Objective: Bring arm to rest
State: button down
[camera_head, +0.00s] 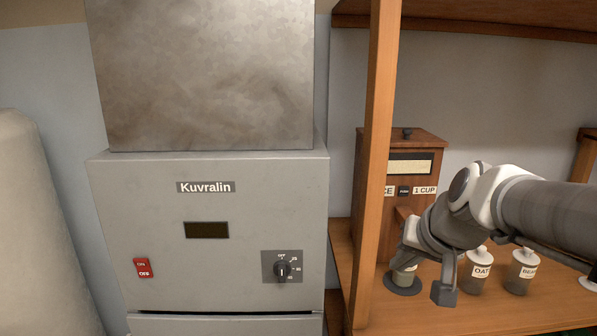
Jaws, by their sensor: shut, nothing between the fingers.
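My arm (545,208) reaches in from the right edge, in front of the wooden shelf. My gripper (443,291) hangs at its end, fingers pointing down, in front of the wooden dispenser (385,160). It is shut and holds nothing. A small jar or cup (404,275) stands on a dark round base (403,287) just left of the gripper, partly hidden behind the wrist. Whether the gripper touches it, I cannot tell.
Labelled white-lidded jars, one marked OAT (481,271) and another beside it (522,272), stand on the shelf (385,318) under my forearm. A wooden post (375,120) rises left of my gripper. A grey Kuvralin machine (240,215) with a red switch (143,268) and dial (282,269) fills the middle.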

jog(key=s+a+f+n+g+h, duration=0.1)
jog(key=s+a+f+n, duration=0.2)
jog(key=s, duration=1.3)
jog(key=shift+f+g, duration=0.15)
jog(key=shift+g, duration=0.15)
